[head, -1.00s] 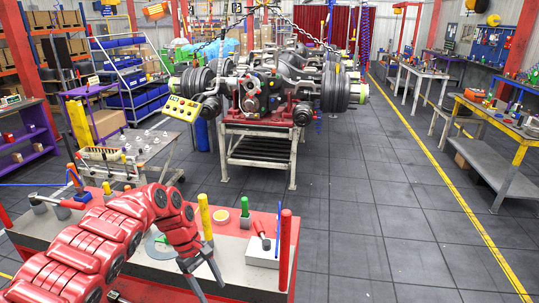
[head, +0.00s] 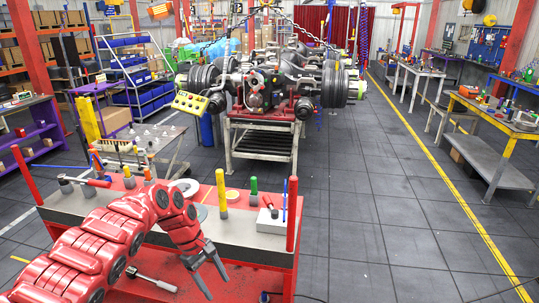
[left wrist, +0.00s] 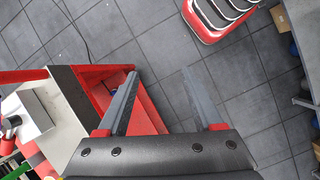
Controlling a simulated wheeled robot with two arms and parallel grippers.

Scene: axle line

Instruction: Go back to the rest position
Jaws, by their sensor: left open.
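My left gripper (head: 213,284) hangs from the red arm at the lower middle of the head view. It points down at the near side of the red cart (head: 270,270). Its two dark fingers are spread with nothing between them. In the left wrist view, the open fingers (left wrist: 160,73) show the dark tiled floor in the gap, and the red cart (left wrist: 98,72) lies to the left. My right gripper is in neither view.
An axle assembly (head: 262,85) stands behind. The floor to the right (head: 370,230) is clear.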

